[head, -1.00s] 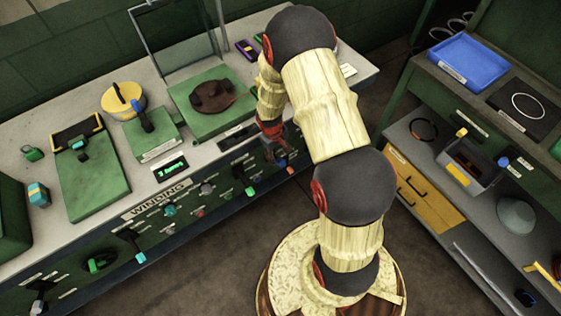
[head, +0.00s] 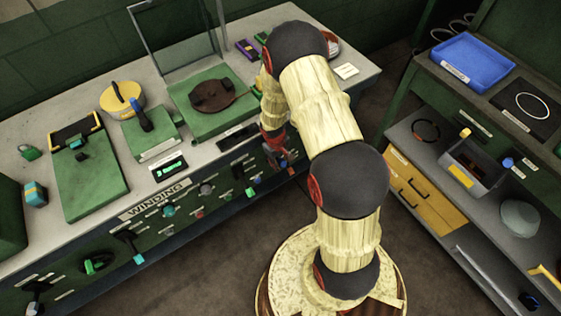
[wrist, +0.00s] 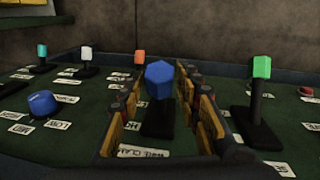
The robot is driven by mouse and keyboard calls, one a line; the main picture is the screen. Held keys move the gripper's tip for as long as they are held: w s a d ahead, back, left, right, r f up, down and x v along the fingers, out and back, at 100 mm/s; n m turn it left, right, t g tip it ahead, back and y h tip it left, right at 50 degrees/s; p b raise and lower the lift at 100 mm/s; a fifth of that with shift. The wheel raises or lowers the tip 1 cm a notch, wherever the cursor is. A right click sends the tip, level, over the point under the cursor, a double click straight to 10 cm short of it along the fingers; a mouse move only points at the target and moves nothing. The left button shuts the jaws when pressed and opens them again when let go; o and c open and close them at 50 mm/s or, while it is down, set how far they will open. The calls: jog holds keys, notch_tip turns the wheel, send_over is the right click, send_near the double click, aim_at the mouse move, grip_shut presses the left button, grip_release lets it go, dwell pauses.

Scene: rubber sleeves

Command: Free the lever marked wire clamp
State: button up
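In the wrist view, a lever with a blue faceted knob (wrist: 159,78) on a dark stem and base stands on the green panel. The label (wrist: 143,153) in front of it is partly cut off and reads like "wire clamp". My gripper (wrist: 163,103) is open, with one finger on each side of this lever; a gap seems to show on both sides. In the head view, my gripper (head: 281,158) is low at the right part of the bench's front panel, and the lever cannot be made out there.
A green-topped lever (wrist: 261,70) stands close to the right finger. A round blue knob (wrist: 42,104) lies left. Teal (wrist: 42,52), white (wrist: 86,54) and orange (wrist: 140,58) levers stand behind. The bench (head: 330,75) and a side shelf (head: 480,215) flank my arm.

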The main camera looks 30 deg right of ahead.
grip_shut()
dwell(0.6)
